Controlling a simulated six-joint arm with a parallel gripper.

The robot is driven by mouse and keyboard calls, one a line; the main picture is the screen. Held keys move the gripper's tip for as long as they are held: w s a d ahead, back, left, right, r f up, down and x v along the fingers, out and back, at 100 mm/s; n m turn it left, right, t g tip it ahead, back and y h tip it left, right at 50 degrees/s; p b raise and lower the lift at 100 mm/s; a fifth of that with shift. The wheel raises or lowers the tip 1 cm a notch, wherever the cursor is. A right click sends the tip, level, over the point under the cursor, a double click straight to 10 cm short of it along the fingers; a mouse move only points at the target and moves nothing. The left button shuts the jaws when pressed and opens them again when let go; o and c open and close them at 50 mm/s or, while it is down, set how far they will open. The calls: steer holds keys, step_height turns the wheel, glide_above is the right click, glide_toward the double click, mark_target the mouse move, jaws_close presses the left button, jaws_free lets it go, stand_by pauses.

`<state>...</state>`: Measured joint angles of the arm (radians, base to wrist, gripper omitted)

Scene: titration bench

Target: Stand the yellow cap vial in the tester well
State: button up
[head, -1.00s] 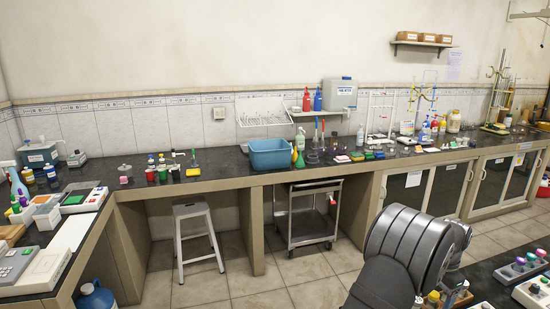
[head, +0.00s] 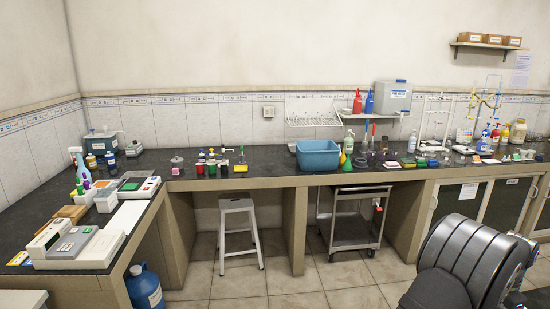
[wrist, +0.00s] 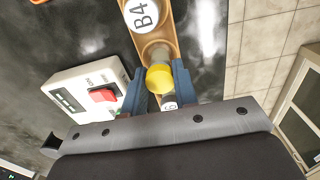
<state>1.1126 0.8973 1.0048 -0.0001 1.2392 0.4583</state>
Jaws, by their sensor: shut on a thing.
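In the wrist view my gripper (wrist: 161,84) is shut on the yellow cap vial (wrist: 159,77), with a blue-grey finger on each side of the yellow cap. Most of the vial is hidden behind the cap and fingers. The cap overlaps the end of a wooden rack (wrist: 166,33) labelled B4; I cannot tell whether the vial is still in it or above it. A white device with a red switch (wrist: 102,95) lies left of the fingers. I cannot make out a tester well in either view. My gripper is outside the head view.
In the head view, a grey keypad instrument (head: 75,243) and a white device with a green panel (head: 134,186) stand on the left bench. Coloured bottles and a blue basin (head: 318,155) stand along the back bench. Bare dark bench top (head: 255,161) lies between them.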

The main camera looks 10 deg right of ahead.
steer(key=shift+r, duration=2.95)
steer(key=s+d+r+m, duration=0.1)
steer(key=s+d, duration=0.4)
steer(key=s, duration=0.3)
steer(key=s+d+m, duration=0.2)
steer(key=s+d, duration=0.4)
steer(key=s, duration=0.1)
steer(key=shift+s+a+f, duration=0.1)
steer(key=shift+a+f, duration=0.05)
steer(key=shift+f, duration=1.75)
steer(key=shift+f, duration=1.65)
steer(key=o, duration=1.3)
steer(key=shift+r, duration=0.1)
